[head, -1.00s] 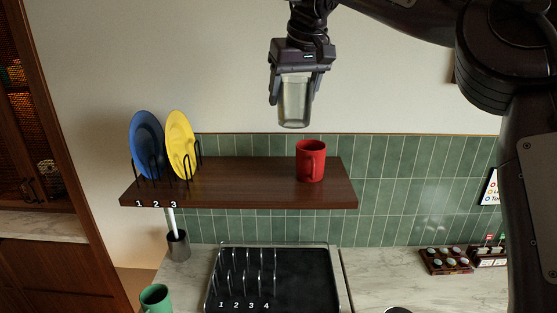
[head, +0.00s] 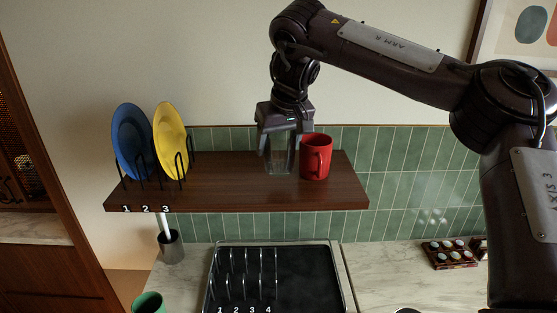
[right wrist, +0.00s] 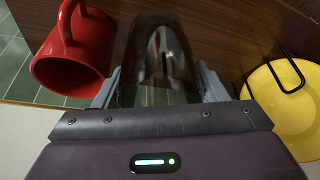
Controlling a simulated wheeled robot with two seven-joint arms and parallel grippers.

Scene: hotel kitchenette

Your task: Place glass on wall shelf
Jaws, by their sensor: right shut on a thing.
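My right gripper (head: 279,160) is shut on a clear glass (head: 279,157), which hangs upright between its fingers at the wooden wall shelf (head: 230,190). The glass also shows between the fingers in the right wrist view (right wrist: 163,65). Its base is low over the shelf's top, just left of the red mug (head: 316,158); I cannot tell whether it touches the board. In the right wrist view the red mug (right wrist: 75,50) is close beside the left finger. My left gripper is not in view.
A rack with a blue plate (head: 131,140) and a yellow plate (head: 170,140) stands on the shelf's left end. Bare shelf lies between rack and glass. Below are a black drying tray (head: 310,280), a utensil cup (head: 171,246) and a green mug (head: 148,303).

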